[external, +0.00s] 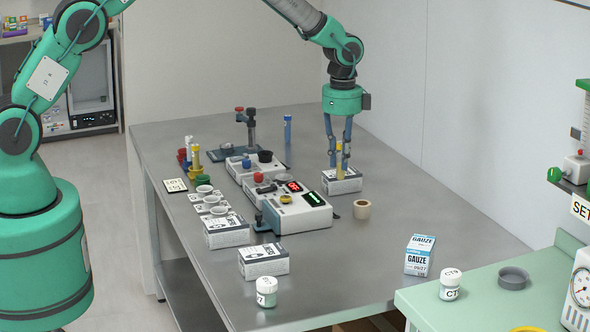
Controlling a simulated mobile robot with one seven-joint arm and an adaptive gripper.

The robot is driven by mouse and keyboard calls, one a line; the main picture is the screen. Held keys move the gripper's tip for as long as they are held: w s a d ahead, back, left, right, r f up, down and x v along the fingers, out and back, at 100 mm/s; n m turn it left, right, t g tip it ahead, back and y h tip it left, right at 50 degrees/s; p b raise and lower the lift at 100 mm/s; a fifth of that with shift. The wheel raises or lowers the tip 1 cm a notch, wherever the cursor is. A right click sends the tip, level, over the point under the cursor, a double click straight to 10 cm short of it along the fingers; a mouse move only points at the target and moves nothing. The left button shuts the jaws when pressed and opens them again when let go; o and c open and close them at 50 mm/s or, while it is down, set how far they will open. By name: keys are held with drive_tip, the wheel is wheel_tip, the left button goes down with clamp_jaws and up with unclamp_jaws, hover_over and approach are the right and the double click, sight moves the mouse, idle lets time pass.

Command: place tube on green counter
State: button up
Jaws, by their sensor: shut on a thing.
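My gripper (338,164) points down over the far right part of the grey metal table. It is shut on a slim yellow tube (339,157), which is upright between the fingers. The tube's lower end overlaps a white box in the picture; I cannot tell whether it touches the box. The green counter (425,303) is at the bottom right, nearer the camera and well away from my gripper.
The white box (342,184) is below my gripper. Devices with lit displays (297,207), a tape roll (362,209) and a gauze box (419,255) stand on the table (350,275). The counter holds a white jar (450,284), a grey dish (513,278) and a gauge unit (581,290).

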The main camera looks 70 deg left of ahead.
drive_tip(key=s+d+m, duration=0.2)
drive_tip(key=d+m, duration=0.3)
drive_tip(key=d, duration=2.5)
drive_tip(key=s+d+m, duration=0.2)
drive_tip(key=s+d, duration=0.3)
drive_tip(key=d, duration=0.5)
drive_tip(key=s+d+m, duration=0.2)
drive_tip(key=s+d, duration=0.3)
drive_tip(key=d, duration=0.6)
drive_tip(key=shift+w+a+f+p, duration=0.15)
drive_tip(key=shift+f, duration=1.1)
drive_tip(key=shift+w+a+f+p, duration=0.15)
drive_tip(key=shift+f, duration=1.1)
drive_tip(key=shift+w, duration=0.1)
drive_tip(key=w+d+f, duration=0.1)
drive_tip(key=w+d, duration=0.7)
drive_tip(key=w, duration=0.5)
drive_tip(key=shift+w+d+f, duration=0.2)
drive_tip(key=shift+d+f, duration=0.05)
drive_tip(key=shift+d, duration=0.05)
drive_tip(key=shift+f+p, duration=0.1)
drive_tip(key=shift+p, duration=0.2)
